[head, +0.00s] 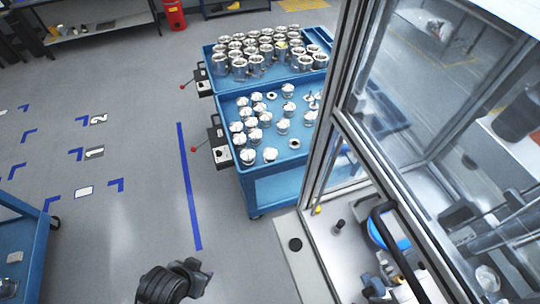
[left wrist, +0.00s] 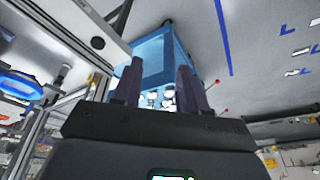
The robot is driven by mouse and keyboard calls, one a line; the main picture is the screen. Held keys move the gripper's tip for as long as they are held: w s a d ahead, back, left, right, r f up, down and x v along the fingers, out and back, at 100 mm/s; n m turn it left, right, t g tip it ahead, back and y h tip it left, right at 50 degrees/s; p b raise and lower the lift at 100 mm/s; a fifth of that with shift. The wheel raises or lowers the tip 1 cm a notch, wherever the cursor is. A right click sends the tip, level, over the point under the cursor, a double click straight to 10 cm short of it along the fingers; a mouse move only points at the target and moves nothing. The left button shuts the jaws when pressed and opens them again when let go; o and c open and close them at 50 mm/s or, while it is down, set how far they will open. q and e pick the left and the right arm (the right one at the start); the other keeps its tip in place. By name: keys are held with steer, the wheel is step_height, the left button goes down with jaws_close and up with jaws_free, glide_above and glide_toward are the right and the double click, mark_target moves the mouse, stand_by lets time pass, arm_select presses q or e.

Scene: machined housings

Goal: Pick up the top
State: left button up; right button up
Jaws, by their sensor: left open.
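Several small machined silver parts (head: 252,134), which may be the tops, stand on the upper shelf of the near blue cart (head: 279,166). I cannot tell which one the task means. My left gripper (head: 198,275) shows as a dark shape at the bottom of the head view, over the floor and well short of the cart. In the left wrist view my left gripper (left wrist: 160,88) has its two dark fingers apart with nothing held. The blue cart (left wrist: 160,55) and some parts appear beyond the fingers. My right gripper is not in view.
A second blue cart (head: 207,60) behind holds several larger silver cylinders (head: 240,67). A glass-walled machine enclosure (head: 338,110) stands close on the right, with a blue round piece (head: 378,234) inside. Another blue cart (head: 35,255) is at lower left. The floor between is clear.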

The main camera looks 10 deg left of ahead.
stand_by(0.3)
arm_select(q)
steer(key=o, duration=1.1)
